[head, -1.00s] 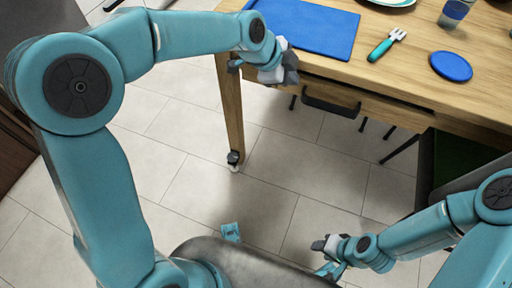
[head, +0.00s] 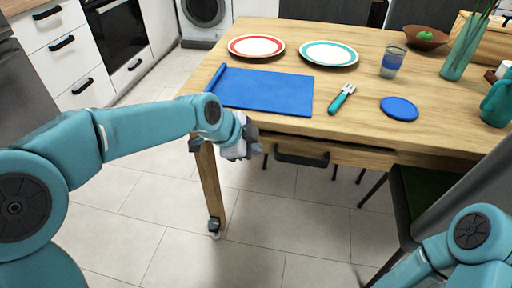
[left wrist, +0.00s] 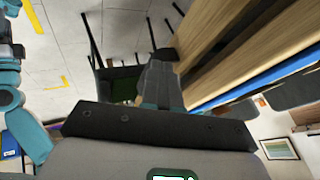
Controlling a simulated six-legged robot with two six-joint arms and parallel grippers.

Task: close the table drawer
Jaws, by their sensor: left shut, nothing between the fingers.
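The wooden table (head: 370,120) has a drawer (head: 350,157) under its front edge, with a dark bar handle (head: 301,159). The drawer front seems to stand out slightly from under the tabletop; how far is hard to tell. My left gripper (head: 248,148) is shut and empty at the drawer's left end, just below the table edge. Whether it touches the drawer is unclear. In the left wrist view the closed fingers (left wrist: 160,84) point at the floor and chair side, with the table's wooden edges (left wrist: 235,65) to their right. My right gripper is out of frame.
On the table are a blue mat (head: 265,92), two plates (head: 256,46), a fork (head: 342,98), a blue disc (head: 399,109) and a cup (head: 393,62). A table leg (head: 209,185) stands below my left gripper. A dark chair (head: 405,195) is at right. The floor (head: 300,225) in front is clear.

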